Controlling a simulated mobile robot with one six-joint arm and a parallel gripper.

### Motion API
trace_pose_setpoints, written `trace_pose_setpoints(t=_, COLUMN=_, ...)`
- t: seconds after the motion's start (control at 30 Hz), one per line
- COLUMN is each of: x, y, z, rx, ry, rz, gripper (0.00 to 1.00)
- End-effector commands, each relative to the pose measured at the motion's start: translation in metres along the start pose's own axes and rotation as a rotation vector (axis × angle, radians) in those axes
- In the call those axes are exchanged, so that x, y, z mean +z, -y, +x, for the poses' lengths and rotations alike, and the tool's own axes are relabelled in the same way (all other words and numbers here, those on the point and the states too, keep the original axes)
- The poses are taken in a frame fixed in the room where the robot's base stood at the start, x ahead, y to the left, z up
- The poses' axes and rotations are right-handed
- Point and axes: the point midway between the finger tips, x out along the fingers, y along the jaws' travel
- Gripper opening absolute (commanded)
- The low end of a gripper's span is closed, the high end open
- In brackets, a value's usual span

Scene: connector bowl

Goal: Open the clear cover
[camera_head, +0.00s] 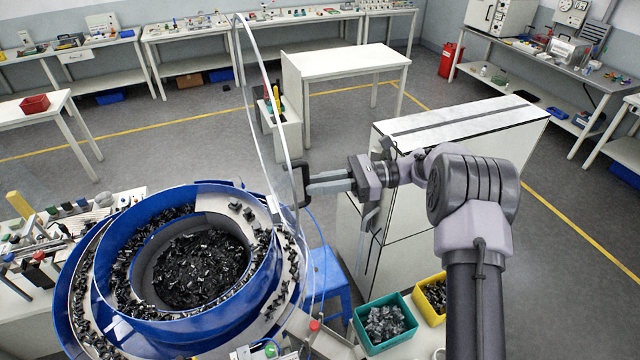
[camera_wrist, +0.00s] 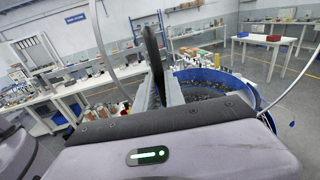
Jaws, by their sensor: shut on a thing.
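The clear cover (camera_head: 270,90) stands raised, tilted steeply up at the right side of the blue bowl feeder (camera_head: 115,305). Its pale rim shows as a thin, tall loop, and I see through its pane. The bowl is uncovered from above and holds many small black connectors (camera_head: 200,270). My gripper (camera_head: 306,186) is shut on the cover's black handle (camera_head: 298,180), to the right of the bowl. In the wrist view the dark handle (camera_wrist: 153,58) stands up between my fingers, with the blue bowl (camera_wrist: 235,82) behind it. The cover's hinge is not clear to me.
A white cabinet (camera_head: 460,120) stands close behind my arm. A green bin (camera_head: 385,322) and a yellow bin (camera_head: 430,298) with parts lie below it. A blue stool (camera_head: 328,280) is beside the bowl. A cluttered bench (camera_head: 40,245) is at left.

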Motion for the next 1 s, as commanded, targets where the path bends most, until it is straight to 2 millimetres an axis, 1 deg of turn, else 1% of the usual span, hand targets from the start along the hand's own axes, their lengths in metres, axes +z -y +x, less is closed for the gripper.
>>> trace_pose_setpoints(t=0.03, x=-0.004, y=-0.002, z=0.001, rx=0.005, ry=-0.006, rz=0.004, gripper=0.0)
trace_pose_setpoints(t=0.13, x=-0.004, y=-0.002, z=0.001, rx=0.005, ry=-0.007, rz=0.004, gripper=0.0)
trace_pose_setpoints(t=0.17, x=-0.004, y=-0.002, z=0.001, rx=0.005, ry=-0.007, rz=0.004, gripper=0.18)
trace_pose_setpoints(t=0.2, x=-0.004, y=-0.002, z=0.001, rx=0.005, ry=-0.007, rz=0.004, gripper=0.26)
trace_pose_setpoints(t=0.27, x=-0.004, y=-0.001, z=0.001, rx=0.004, ry=-0.006, rz=0.003, gripper=0.36)
trace_pose_setpoints(t=0.53, x=-0.002, y=-0.001, z=0.0, rx=0.002, ry=-0.004, rz=0.002, gripper=0.36)
trace_pose_setpoints(t=0.63, x=-0.003, y=-0.001, z=-0.006, rx=0.001, ry=-0.004, rz=0.001, gripper=0.36)
trace_pose_setpoints(t=0.73, x=-0.004, y=0.0, z=-0.025, rx=0.0, ry=-0.004, rz=0.0, gripper=0.36)
trace_pose_setpoints(t=0.9, x=-0.005, y=0.0, z=-0.069, rx=0.0, ry=-0.005, rz=0.0, gripper=0.36)
trace_pose_setpoints(t=1.0, x=-0.004, y=-0.001, z=-0.091, rx=0.0, ry=-0.004, rz=0.001, gripper=0.36)
